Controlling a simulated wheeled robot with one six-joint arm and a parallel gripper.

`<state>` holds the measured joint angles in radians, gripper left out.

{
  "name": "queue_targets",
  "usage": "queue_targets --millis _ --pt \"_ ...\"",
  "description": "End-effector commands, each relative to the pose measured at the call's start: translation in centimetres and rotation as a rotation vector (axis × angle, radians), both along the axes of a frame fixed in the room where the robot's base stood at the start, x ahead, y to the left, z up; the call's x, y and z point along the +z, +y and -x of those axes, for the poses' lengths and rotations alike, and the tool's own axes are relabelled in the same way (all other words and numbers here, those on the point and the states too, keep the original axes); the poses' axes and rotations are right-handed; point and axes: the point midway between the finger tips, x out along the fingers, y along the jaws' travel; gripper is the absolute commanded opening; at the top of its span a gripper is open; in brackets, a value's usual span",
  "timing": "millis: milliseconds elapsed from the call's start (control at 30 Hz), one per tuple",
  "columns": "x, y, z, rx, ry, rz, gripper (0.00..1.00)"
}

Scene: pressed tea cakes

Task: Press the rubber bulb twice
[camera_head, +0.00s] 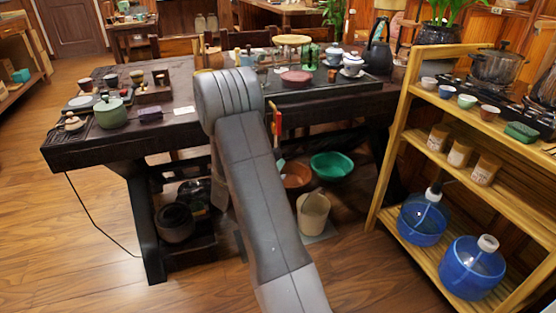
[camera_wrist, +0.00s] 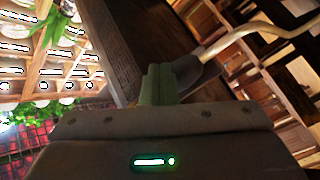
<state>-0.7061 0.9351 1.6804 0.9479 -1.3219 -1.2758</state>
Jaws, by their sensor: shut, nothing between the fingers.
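My gripper (camera_wrist: 158,84) shows in the wrist view as greenish fingers, shut together with nothing between them. Just beside the fingertips, to the right, is a dark grey rounded thing (camera_wrist: 188,71) with a pale curved tube or handle (camera_wrist: 240,38) running off to the right. It may be the rubber bulb, but I cannot tell for sure, nor whether the fingers touch it. In the head view my grey arm reaches toward the dark table (camera_head: 160,70), and its end with the gripper is hidden. I cannot pick out the bulb there.
A wooden shelf (camera_head: 395,130) on the right holds cups, jars and blue water jugs (camera_head: 472,270). Basins and a bucket (camera_head: 312,213) stand below the table. The floor at left is clear.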

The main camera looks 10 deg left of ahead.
Motion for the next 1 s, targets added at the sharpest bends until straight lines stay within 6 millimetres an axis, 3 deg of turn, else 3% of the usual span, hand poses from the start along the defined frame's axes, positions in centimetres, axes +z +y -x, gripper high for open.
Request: queue_targets --millis 1000 --pt "0.0 0.46 -0.71 0.0 0.0 0.0 0.0"
